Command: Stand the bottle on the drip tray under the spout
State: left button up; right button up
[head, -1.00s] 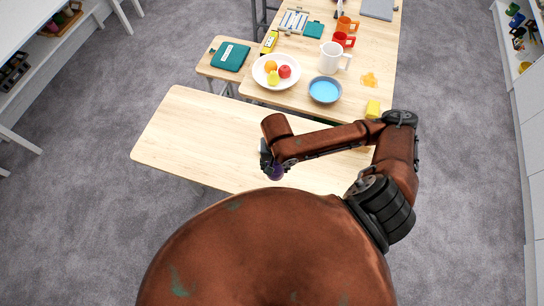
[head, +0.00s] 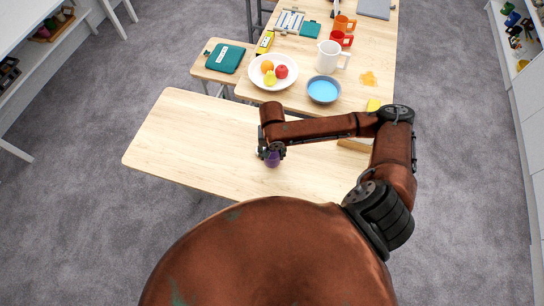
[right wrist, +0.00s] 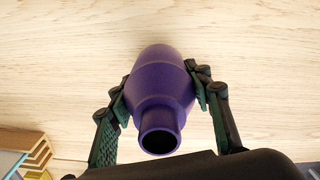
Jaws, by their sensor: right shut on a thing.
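A purple bottle (head: 272,160) is in my right gripper (head: 270,153), over the bare light-wood bench. In the right wrist view the bottle (right wrist: 160,78) sits between both fingers, which press on its sides. Its narrow open neck points toward the camera. I cannot tell whether its base touches the wood. I do not see a drip tray or a spout in these frames. My left gripper is not in view.
The bench (head: 165,140) is clear left of the bottle. On the table behind are a grey bowl with blue inside (head: 323,90), a fruit plate (head: 258,82), a white pitcher (head: 328,58) and red (head: 342,39) and orange mugs (head: 344,23).

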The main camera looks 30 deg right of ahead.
jog(key=shift+f, duration=0.9)
jog(key=o, duration=1.2)
